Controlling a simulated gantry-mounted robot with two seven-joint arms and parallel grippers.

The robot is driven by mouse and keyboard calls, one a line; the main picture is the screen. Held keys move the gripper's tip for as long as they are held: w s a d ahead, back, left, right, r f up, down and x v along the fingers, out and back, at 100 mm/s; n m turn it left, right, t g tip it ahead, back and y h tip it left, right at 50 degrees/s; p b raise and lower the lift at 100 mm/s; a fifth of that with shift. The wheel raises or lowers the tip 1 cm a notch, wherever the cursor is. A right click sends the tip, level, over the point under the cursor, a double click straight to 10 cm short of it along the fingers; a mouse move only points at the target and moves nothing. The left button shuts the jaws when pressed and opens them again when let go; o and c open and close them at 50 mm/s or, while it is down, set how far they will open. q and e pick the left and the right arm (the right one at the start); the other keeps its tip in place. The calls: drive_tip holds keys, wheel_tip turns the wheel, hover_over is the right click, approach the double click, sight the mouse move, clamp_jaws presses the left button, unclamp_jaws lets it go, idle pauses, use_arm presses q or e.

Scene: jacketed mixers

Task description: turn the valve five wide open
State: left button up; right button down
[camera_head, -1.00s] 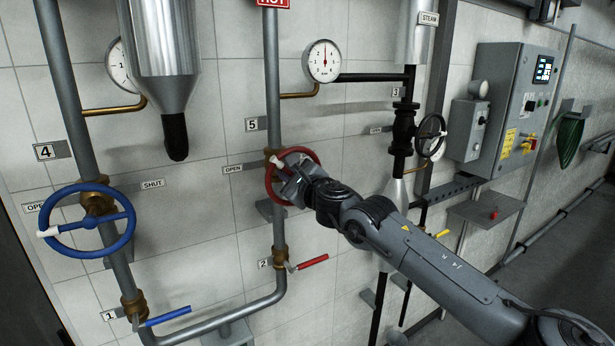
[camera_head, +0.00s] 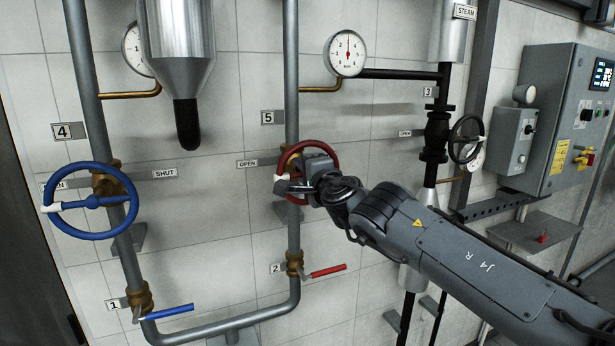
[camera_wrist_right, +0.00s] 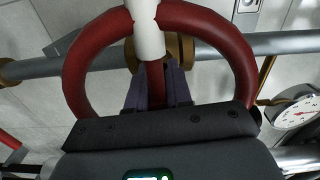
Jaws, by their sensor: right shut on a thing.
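Valve five is a red handwheel (camera_head: 333,153) on a grey vertical pipe, beside a "5" plate (camera_head: 268,117) and an "OPEN" label (camera_head: 247,163). Its white marker (camera_head: 281,178) is at the wheel's left side, slightly below the label's level. My right gripper (camera_head: 293,185) is at the wheel's left and hides part of it. In the right wrist view the red rim (camera_wrist_right: 205,22) arches over the fingers. My right gripper (camera_wrist_right: 158,77) is shut on a red spoke, just below the white marker (camera_wrist_right: 148,32). My left gripper is out of view.
A blue handwheel (camera_head: 128,218) stands on the pipe at left. Below are a blue lever (camera_head: 170,312) and a red lever (camera_head: 328,271). A black handwheel (camera_head: 467,138) and a control box (camera_head: 570,120) are at right. A gauge (camera_head: 346,53) hangs above.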

drive_tip(key=shift+n, duration=0.6)
drive_tip(key=c, duration=1.1)
unclamp_jaws()
drive_tip(key=shift+s+b, duration=0.1)
drive_tip(key=shift+b, duration=0.2)
